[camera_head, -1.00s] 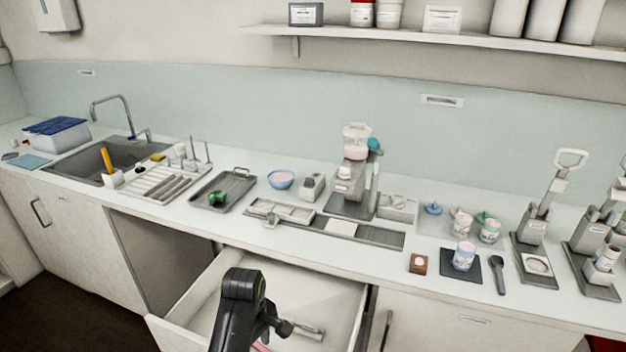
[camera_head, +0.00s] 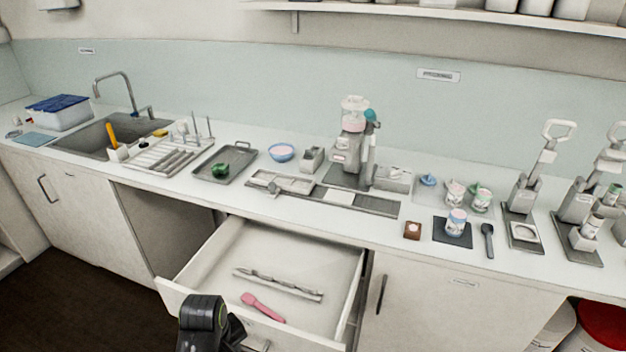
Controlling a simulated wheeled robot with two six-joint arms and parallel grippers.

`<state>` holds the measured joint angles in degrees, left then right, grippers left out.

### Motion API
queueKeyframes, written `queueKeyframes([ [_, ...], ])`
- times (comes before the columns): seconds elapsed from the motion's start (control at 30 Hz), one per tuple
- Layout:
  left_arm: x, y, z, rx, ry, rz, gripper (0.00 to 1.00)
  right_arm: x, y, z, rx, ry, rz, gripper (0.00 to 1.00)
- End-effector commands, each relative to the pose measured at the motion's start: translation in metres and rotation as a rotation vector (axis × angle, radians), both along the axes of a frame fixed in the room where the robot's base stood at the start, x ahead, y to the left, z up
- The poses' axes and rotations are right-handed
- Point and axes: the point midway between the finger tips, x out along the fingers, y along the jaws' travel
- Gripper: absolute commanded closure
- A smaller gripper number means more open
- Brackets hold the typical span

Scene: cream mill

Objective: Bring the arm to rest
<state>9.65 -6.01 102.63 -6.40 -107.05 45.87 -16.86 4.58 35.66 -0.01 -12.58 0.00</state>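One dark arm of mine, seemingly the left, shows at the bottom edge, left of centre. It stands in front of the open drawer (camera_head: 300,258). Its gripper (camera_head: 256,344) is mostly cut off by the lower edge of the picture, so its fingers cannot be made out. I see nothing held in the part that shows. My other arm is out of view. A pink scoop-like tool (camera_head: 262,307) lies in the drawer, near its front. A long grey strip (camera_head: 278,284) lies behind it.
The drawer juts out below the counter. On the counter stand a sink (camera_head: 108,134), a dark tray (camera_head: 225,161), a blue bowl (camera_head: 281,152), a mill-like machine (camera_head: 350,150), small cups (camera_head: 456,222) and lever presses (camera_head: 522,205). A red-lidded bin (camera_head: 604,322) stands lower right.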

Motion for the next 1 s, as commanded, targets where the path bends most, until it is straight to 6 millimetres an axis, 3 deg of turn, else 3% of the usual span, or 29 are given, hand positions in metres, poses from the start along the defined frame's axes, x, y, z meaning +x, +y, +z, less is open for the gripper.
queueKeyframes([
  [0.23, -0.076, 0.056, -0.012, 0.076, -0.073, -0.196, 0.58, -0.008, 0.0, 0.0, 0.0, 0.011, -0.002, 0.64],
  [0.4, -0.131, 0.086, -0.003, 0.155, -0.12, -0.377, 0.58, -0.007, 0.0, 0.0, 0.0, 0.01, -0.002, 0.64],
  [0.5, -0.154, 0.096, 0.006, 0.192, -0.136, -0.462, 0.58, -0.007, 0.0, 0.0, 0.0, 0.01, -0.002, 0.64],
  [0.9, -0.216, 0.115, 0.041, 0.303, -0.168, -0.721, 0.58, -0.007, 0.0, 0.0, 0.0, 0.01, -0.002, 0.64],
  [1.0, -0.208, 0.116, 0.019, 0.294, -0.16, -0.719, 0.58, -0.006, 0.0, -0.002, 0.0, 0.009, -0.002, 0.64],
])
